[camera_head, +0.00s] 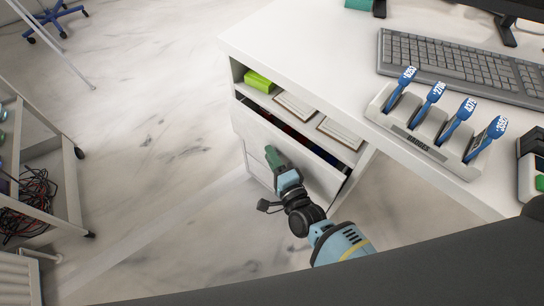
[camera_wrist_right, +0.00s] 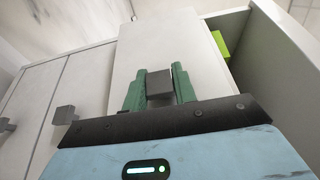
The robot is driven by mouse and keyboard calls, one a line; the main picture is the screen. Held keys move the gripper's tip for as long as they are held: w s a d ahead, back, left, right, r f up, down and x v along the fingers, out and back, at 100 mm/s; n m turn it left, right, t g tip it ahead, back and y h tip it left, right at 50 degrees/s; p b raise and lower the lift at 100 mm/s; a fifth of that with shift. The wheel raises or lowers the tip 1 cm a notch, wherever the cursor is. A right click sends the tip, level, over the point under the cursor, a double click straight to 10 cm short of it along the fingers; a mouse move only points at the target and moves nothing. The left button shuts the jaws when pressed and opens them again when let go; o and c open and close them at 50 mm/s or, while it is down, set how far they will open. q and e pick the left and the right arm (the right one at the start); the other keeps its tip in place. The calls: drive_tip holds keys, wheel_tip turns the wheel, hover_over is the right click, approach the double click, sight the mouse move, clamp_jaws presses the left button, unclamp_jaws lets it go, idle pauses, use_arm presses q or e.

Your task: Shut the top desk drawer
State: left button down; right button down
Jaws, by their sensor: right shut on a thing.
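The white desk (camera_head: 290,45) has a drawer unit under its left end. The top drawer (camera_head: 290,143) stands partly open, and a dark gap with its contents shows behind its front panel. My right gripper (camera_head: 272,157) is at the drawer's front. In the right wrist view its green fingers (camera_wrist_right: 159,88) are shut on the square grey knob (camera_wrist_right: 160,84) of the top drawer. The lower fronts also carry grey knobs (camera_wrist_right: 65,115). My left gripper is not in view.
An open shelf above the drawer holds a green box (camera_head: 258,81) and framed cards (camera_head: 294,106). On the desk are a badge rack (camera_head: 412,142) with blue tags and a keyboard (camera_head: 455,66). A cart (camera_head: 66,185) with cables stands at left. The floor between is clear.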

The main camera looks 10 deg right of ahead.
sight(289, 160)
drive_tip(key=w+d, duration=0.1)
drive_tip(key=w+d+b, duration=0.1)
drive_tip(key=d, duration=0.1)
drive_tip(key=shift+w+d, duration=0.2)
drive_tip(key=shift+w, duration=0.05)
drive_tip(key=c, duration=1.1)
unclamp_jaws()
drive_tip(key=shift+s, duration=0.15)
drive_tip(key=p+v, duration=0.1)
drive_tip(key=v, duration=0.6)
drive_tip(key=shift+s+r, duration=0.1)
drive_tip(key=shift+s+d, duration=0.1)
drive_tip(key=shift+s, duration=0.05)
